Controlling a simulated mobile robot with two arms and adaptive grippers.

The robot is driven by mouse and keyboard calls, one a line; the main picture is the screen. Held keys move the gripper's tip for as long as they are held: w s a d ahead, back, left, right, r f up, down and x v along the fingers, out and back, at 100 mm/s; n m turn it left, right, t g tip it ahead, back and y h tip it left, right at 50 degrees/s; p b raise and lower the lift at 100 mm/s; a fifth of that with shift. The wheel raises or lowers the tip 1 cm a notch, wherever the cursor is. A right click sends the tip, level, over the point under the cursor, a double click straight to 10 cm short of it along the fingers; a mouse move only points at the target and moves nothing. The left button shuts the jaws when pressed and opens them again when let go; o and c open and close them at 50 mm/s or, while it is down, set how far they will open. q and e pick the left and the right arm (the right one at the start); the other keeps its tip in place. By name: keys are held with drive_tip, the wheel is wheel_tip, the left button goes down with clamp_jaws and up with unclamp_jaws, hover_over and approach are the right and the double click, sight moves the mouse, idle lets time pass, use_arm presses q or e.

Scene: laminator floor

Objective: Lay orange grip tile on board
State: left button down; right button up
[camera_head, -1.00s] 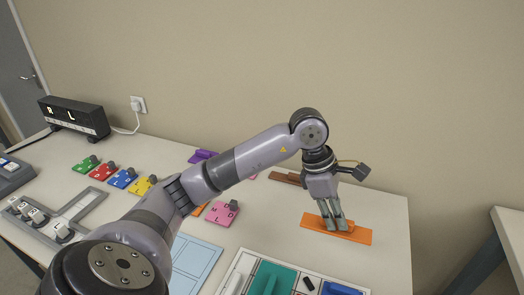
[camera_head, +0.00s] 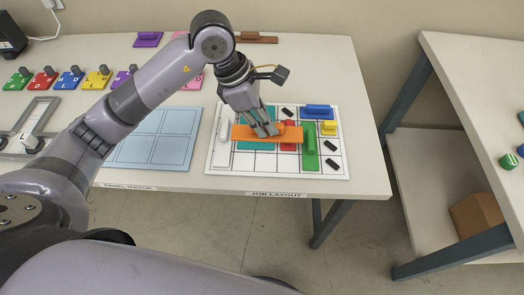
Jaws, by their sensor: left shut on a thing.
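The orange grip tile (camera_head: 243,133) is a long flat bar with a raised grip. My left gripper (camera_head: 265,130) is shut on its grip and holds it over the middle of the board. The board (camera_head: 228,168) is a white sheet with a black grid, labelled JOB LAYOUT. The orange tile partly covers a teal piece (camera_head: 247,146) and a red piece (camera_head: 289,143) on the board. I cannot tell whether it touches them. My right gripper is not in view.
The board also carries a green piece (camera_head: 310,150), a blue piece (camera_head: 319,111), a yellow piece (camera_head: 329,128), a white piece (camera_head: 223,122) and small black pieces. A light-blue gridded panel (camera_head: 157,140) lies to the left. Coloured lettered tiles stand farther left. The table edge is close in front.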

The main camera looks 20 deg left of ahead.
use_arm(q)
wheel_tip(320, 180, down, 8)
drive_tip(key=shift+s+r+p, duration=0.1)
drive_tip(key=shift+r+p, duration=0.1)
drive_tip(key=shift+p, duration=0.1)
wheel_tip(320, 180, down, 4)
drive_tip(key=shift+f, duration=0.2)
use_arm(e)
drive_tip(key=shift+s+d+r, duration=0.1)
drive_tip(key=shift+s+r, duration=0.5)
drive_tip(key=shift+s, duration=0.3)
use_arm(q)
drive_tip(key=shift+f, duration=0.1)
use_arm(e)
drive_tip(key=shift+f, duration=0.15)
use_arm(q)
drive_tip(key=shift+f, duration=0.15)
drive_tip(key=c, duration=1.6)
unclamp_jaws()
drive_tip(key=shift+o, duration=0.2)
